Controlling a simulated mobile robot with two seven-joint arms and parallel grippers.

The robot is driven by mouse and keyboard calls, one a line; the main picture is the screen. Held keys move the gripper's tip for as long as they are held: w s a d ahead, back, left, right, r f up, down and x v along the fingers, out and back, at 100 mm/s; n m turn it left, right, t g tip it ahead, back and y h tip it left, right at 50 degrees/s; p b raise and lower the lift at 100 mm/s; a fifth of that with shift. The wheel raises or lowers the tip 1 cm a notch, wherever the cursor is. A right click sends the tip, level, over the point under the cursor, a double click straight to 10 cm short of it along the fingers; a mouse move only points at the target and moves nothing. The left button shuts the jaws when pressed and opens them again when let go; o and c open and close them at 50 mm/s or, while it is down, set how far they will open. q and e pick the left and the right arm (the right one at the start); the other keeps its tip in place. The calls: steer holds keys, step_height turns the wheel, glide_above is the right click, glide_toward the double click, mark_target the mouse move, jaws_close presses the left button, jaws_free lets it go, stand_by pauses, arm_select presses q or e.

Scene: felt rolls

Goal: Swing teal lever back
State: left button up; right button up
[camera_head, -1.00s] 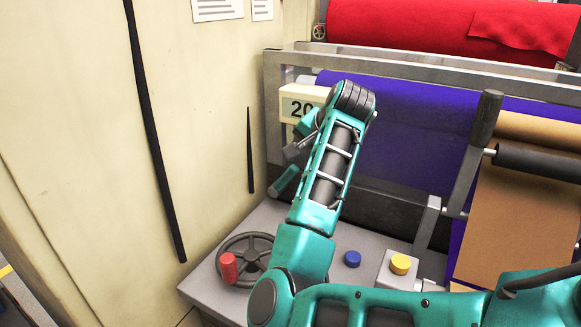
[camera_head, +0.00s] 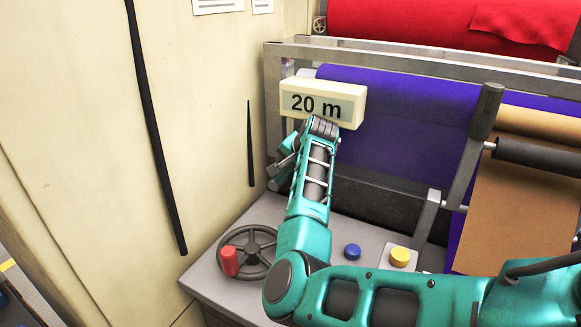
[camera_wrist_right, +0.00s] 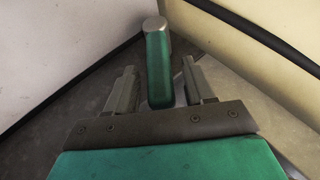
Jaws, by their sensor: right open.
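The teal lever (camera_wrist_right: 158,66) is a bar with a rounded grey end. In the right wrist view it stands between the two fingers of my right gripper (camera_wrist_right: 160,80). The fingers are open, with a small gap on each side of the lever. In the head view my right gripper (camera_head: 281,171) is low beside the cream wall, and my arm and hand hide most of the lever there. Only its end (camera_head: 272,185) shows, just beyond the fingers. My left gripper is not in view.
A black handwheel with a red knob (camera_head: 229,262) lies just below the gripper. A blue button (camera_head: 352,252) and a yellow button (camera_head: 399,257) are to the right. A "20 m" display (camera_head: 322,103) and a purple felt roll (camera_head: 400,120) stand behind.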

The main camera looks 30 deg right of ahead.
steer(key=shift+c, duration=0.2)
jaws_close()
stand_by(0.3)
